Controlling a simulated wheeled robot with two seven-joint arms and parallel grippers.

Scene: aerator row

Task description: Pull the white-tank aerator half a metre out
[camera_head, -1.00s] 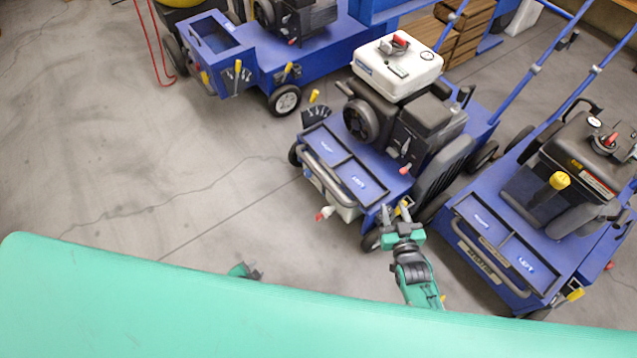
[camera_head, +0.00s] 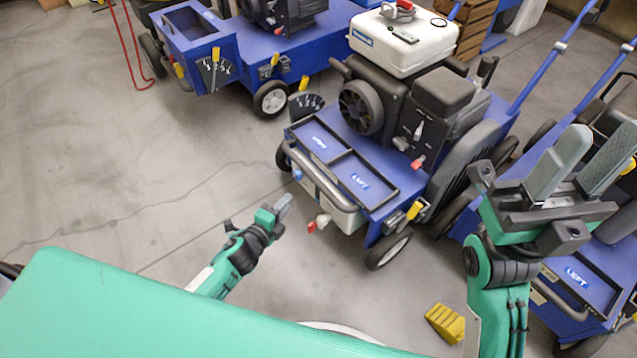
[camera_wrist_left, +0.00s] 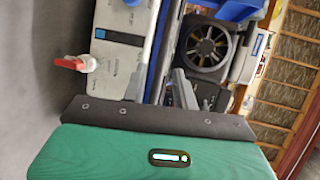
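The white-tank aerator (camera_head: 385,120) is a blue cart with a black engine, a white tank (camera_head: 404,42) on top and a dark front bar handle (camera_head: 318,182). It stands between two other carts. My left gripper (camera_head: 283,206) is in front of its handle's left end, apparently apart from it. In the left wrist view, the left gripper's two fingers (camera_wrist_left: 170,88) have a gap between them, with the cart's front beyond. My right gripper (camera_head: 580,165) is open and empty, raised near the camera at right. It hides part of the right-hand cart.
A yellow block (camera_head: 445,323) lies on the floor before the aerator's front wheel (camera_head: 389,248). A blue cart (camera_head: 190,40) stands behind left, another (camera_head: 590,280) close at right. A red-tipped tap (camera_head: 318,222) sticks out low in front. Floor at left is clear.

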